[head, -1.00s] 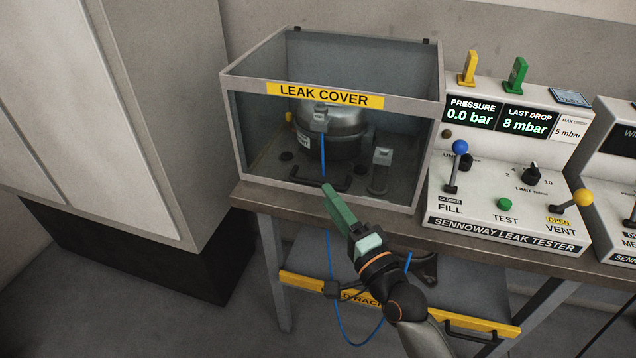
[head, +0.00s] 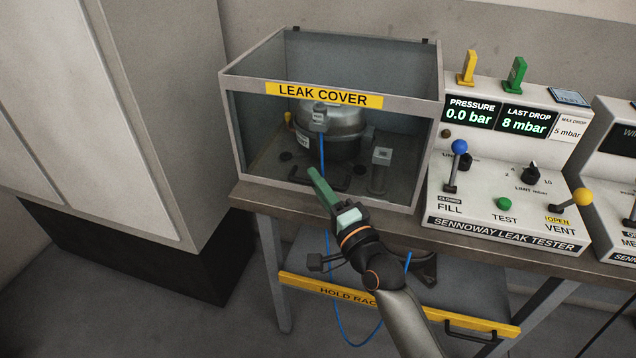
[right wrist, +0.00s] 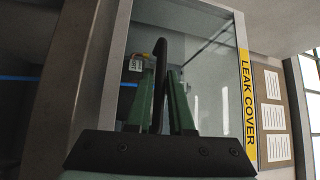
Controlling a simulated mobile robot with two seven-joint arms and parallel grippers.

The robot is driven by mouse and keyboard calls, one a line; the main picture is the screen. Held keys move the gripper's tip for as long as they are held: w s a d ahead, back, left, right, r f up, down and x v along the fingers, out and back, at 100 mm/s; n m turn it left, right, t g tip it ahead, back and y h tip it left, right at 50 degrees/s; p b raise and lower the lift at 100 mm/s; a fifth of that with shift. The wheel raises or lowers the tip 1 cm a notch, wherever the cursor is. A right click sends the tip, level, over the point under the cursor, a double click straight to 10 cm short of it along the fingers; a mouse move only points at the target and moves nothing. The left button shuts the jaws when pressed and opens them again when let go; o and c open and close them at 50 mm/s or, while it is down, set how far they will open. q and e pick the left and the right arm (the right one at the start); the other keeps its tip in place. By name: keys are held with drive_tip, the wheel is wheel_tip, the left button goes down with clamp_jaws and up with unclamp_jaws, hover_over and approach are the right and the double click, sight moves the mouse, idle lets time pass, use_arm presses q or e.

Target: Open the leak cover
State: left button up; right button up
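The leak cover (head: 237,150) is a clear box with a grey frame and a yellow label. It is down over a metal compressor (head: 330,135) on the bench. Its black handle (head: 335,185) is low on the front panel, partly hidden by my right gripper (head: 314,174). In the right wrist view, the green fingers of my right gripper (right wrist: 161,80) stand apart, one on each side of the dark handle bar (right wrist: 160,60). A narrow gap shows beside the bar, so the fingers look open around it. My left gripper is not in view.
The leak tester (head: 480,205) with blue and yellow levers stands right of the cover. A lower shelf with a yellow hold rack label (head: 345,296) is under the bench. A blue hose (head: 350,335) hangs below. A pale cabinet (head: 120,110) stands at the left.

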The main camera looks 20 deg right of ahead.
clamp_jaws()
idle(1.0)
